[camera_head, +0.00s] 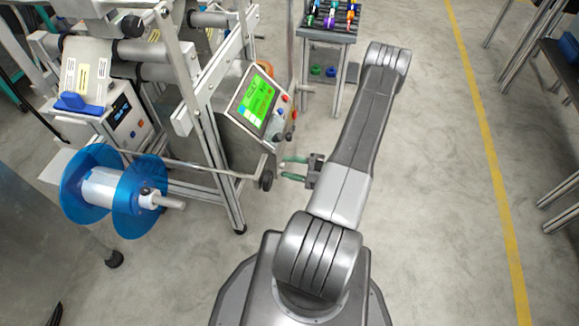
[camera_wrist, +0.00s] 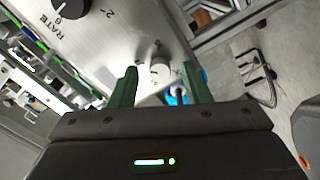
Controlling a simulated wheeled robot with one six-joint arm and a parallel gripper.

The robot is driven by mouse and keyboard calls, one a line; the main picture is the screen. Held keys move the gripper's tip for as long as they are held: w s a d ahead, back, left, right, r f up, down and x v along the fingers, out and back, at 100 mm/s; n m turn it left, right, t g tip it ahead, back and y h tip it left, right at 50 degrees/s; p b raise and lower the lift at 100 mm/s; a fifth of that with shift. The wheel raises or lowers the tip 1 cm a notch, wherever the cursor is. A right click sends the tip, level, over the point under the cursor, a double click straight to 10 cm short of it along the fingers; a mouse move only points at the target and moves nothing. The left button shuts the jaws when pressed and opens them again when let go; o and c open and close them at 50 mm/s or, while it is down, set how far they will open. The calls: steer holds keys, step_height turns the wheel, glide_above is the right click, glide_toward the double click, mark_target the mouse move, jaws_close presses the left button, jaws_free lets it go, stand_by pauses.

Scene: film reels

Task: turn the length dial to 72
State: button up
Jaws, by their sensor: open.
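The control panel (camera_head: 257,102) with a lit green screen is tilted on the machine frame in the head view. In the wrist view its silver face (camera_wrist: 125,45) shows a black knob (camera_wrist: 70,8) labelled RATE at the upper left. A pale round knob (camera_wrist: 160,72) with small marks around it sits between my green fingertips; its label is not readable, so I cannot tell whether it is the length dial. My gripper (camera_head: 284,168) is open at the panel's lower right in the head view. In the wrist view my gripper (camera_wrist: 160,84) straddles the pale knob, with gaps on both sides.
A blue-flanged reel (camera_head: 128,210) is on a shaft at the lower left. A metal bar ends in a black wheel (camera_head: 266,180) close to my gripper. A small stand (camera_head: 327,35) with coloured items is behind. Floor to the right is clear up to the yellow line (camera_head: 482,130).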

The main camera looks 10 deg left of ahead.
steer(key=d+p, duration=0.1)
steer(key=d, duration=1.2)
steer(key=shift+s+d, duration=0.15)
steer(key=shift+s, duration=0.1)
steer(key=a+b, duration=0.1)
steer(key=a, duration=1.3)
steer(key=shift+w, duration=0.25)
steer(key=shift+d, duration=0.1)
